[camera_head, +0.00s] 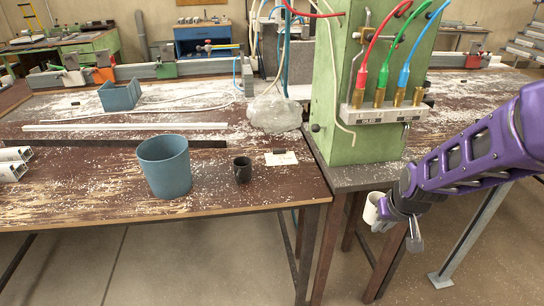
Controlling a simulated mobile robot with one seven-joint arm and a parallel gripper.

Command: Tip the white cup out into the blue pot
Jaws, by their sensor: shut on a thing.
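My gripper (393,220) is at the right, at the end of the purple arm, out in front of the bench edge. It is shut on the white cup (371,208), which looks a little tilted and is partly hidden by the gripper. The inside of the cup cannot be seen. The blue pot (165,168) stands upright on the bench near its front edge, well to the left of the cup and apart from it.
A small black cup (242,170) stands just right of the pot. A green machine housing (355,130) with coloured hoses stands between the bench top and my arm. A blue square box (119,94), white profiles (125,127) and a plastic bag (274,113) lie farther back.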

